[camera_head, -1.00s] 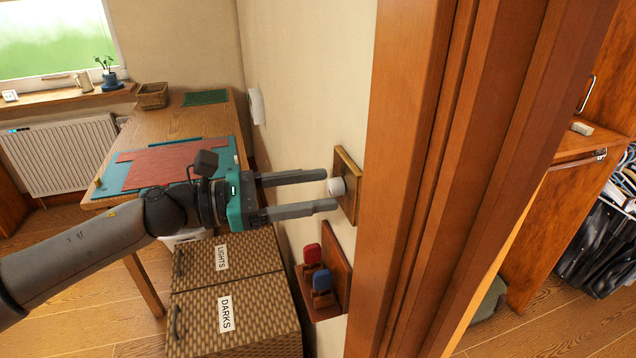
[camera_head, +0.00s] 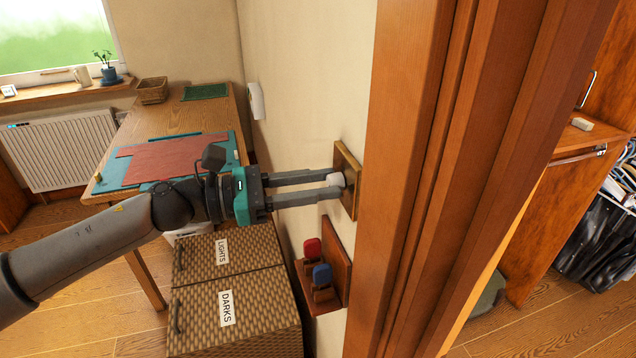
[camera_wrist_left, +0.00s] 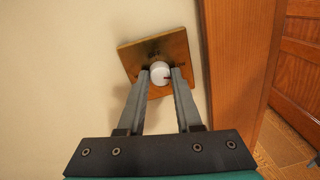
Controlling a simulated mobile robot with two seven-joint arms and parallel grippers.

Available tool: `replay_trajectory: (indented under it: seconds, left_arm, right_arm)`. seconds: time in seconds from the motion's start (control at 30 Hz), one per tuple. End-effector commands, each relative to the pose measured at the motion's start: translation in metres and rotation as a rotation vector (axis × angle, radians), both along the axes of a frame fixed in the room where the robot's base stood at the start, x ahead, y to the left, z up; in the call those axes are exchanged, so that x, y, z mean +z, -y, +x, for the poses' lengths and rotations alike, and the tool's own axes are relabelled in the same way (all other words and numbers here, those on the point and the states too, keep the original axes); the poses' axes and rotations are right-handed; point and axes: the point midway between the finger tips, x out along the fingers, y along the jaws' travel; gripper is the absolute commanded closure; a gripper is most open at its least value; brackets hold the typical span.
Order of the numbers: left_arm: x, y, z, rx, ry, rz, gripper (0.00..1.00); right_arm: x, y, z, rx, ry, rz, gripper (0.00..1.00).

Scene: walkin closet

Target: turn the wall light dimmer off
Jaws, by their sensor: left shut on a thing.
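The wall light dimmer is a square brass plate (camera_head: 348,178) with a round white knob (camera_head: 337,180), mounted on the cream wall beside the wooden door frame. My left gripper (camera_head: 336,184) reaches in from the left and is shut on the knob, one finger on each side of it. In the left wrist view the knob (camera_wrist_left: 160,72) sits between the two fingertips, in front of the brass plate (camera_wrist_left: 172,48). A dark mark shows on the knob's right side there.
A wooden door frame (camera_head: 412,150) stands close to the right of the plate. Below is a small wooden wall rack (camera_head: 338,262) with a red and a blue item. Wicker hampers (camera_head: 262,310) and a wooden table (camera_head: 222,115) stand to the left.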

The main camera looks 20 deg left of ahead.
Motion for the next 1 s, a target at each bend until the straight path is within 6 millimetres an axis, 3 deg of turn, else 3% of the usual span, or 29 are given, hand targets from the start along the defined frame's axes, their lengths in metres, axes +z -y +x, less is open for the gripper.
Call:
replay_trajectory:
  seconds: [0.57, 1.0]
  left_arm:
    - [-0.0002, 0.0, -0.0003, -0.001, -0.039, -0.026, 1.0]
    - [-0.0006, 0.0004, -0.0007, -0.001, -0.313, -0.211, 1.0]
  right_arm:
    - [0.0001, 0.0001, 0.0002, -0.001, 0.0, 0.0, 0.21]
    - [0.0035, -0.0001, 0.0003, -0.001, 0.0, 0.0, 0.21]
